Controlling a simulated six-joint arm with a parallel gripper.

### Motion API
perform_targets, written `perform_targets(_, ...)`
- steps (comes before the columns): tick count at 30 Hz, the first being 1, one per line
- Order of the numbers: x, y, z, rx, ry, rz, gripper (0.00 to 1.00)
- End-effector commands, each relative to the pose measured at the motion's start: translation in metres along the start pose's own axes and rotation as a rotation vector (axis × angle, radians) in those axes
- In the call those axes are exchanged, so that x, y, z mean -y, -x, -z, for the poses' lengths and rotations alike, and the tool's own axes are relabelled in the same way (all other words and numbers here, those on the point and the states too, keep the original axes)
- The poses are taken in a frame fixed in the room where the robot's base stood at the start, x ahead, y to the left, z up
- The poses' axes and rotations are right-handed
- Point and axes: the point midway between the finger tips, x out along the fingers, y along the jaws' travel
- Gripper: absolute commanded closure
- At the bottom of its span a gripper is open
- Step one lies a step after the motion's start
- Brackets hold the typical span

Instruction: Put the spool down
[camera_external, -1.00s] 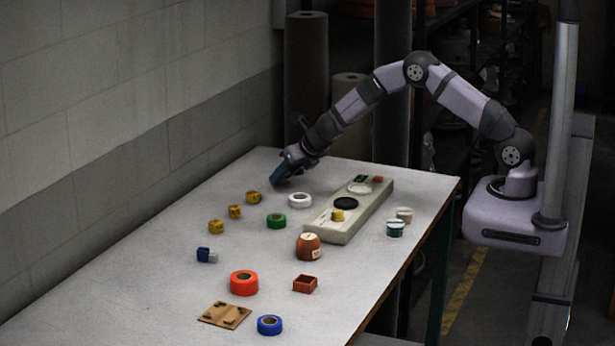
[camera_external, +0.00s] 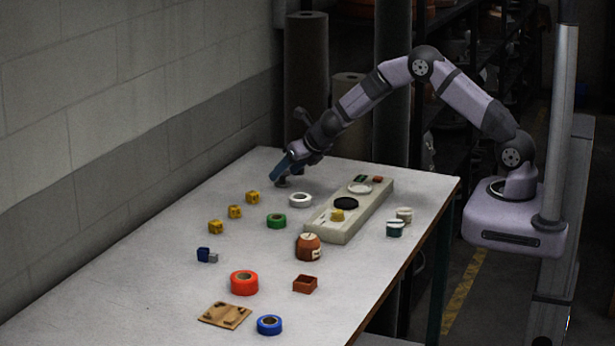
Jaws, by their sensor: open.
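My gripper (camera_external: 281,176) is at the far left part of the table, tilted down, and its jaws are open. A small dark grey round thing (camera_external: 282,185), which may be the spool, sits on the table just below the fingertips. The gripper partly hides it, and I cannot tell whether the fingers touch it. A teal-and-white spool-like piece (camera_external: 395,229) and a cream one (camera_external: 404,215) stand upright right of the long panel, well away from my gripper.
The long beige panel (camera_external: 345,235) lies to the right. The wall (camera_external: 150,140) borders the left.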

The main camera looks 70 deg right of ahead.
Motion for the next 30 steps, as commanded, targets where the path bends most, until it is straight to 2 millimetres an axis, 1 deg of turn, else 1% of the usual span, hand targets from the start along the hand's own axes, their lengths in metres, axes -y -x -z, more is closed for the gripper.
perform_targets(9, 0.000, 0.051, -0.001, 0.002, 0.000, -0.001, 0.49)
perform_targets(16, -0.001, 0.083, -0.001, 0.002, 0.000, -0.001, 0.49)
perform_targets(21, 0.000, 0.096, 0.000, 0.001, 0.000, -0.001, 0.49)
perform_targets(30, 0.000, 0.100, 0.001, 0.000, 0.000, 0.000, 0.49)
